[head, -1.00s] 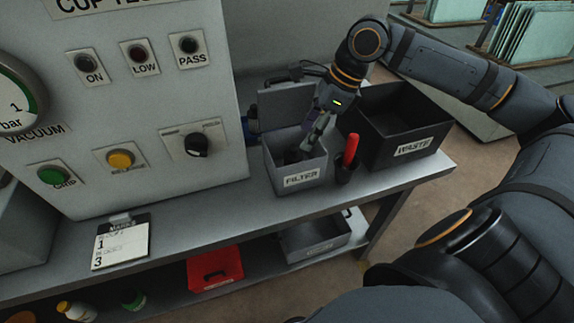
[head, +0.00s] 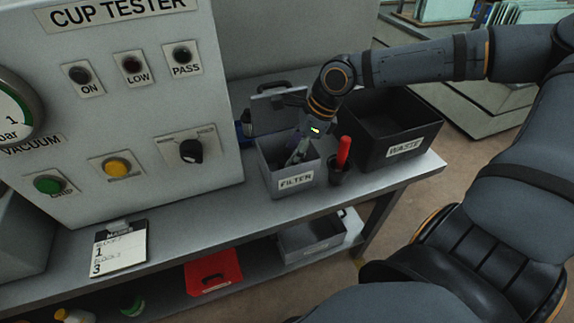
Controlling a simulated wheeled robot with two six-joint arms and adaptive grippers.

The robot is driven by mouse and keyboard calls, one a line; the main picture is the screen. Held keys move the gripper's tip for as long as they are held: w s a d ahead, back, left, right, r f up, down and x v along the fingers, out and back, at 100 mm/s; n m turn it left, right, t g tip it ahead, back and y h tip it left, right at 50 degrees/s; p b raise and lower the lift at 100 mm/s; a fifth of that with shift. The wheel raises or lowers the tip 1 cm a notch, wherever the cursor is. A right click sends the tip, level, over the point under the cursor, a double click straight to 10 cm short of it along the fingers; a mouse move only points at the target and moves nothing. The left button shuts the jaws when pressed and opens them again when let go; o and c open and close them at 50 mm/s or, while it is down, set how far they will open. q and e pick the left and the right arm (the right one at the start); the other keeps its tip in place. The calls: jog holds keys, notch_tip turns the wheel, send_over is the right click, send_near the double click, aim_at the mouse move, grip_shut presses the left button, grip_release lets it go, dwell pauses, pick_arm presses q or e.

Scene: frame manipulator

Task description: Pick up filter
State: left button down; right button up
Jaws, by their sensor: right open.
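The grey box labelled FILTER (head: 292,182) stands on the bench, right of the cup tester panel, with its lid (head: 272,103) raised behind it. My right gripper (head: 297,157) points down into the box, with its fingertips at or below the rim. It is open, and I see nothing held between its fingers. The filter itself cannot be made out, as the box walls and the gripper hide the inside. My left gripper is not in view.
A black WASTE bin (head: 400,125) stands close on the right. A red-handled tool (head: 343,152) stands in a small black holder beside the FILTER box. The cup tester (head: 120,110) rises on the left. A clipboard (head: 119,250) lies at the bench front; the bench between is clear.

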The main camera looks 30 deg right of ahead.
jog(key=x, duration=0.3)
jog(key=b+x, duration=0.1)
jog(key=shift+d+f, duration=0.25)
jog(key=shift+f, duration=0.2)
jog(key=shift+w+a+f, duration=0.15)
jog(key=shift+w+f, duration=0.05)
jog(key=shift+s, duration=0.1)
jog(key=shift+c, duration=0.3)
jog(key=c, duration=0.9)
jog(key=shift+r, duration=0.1)
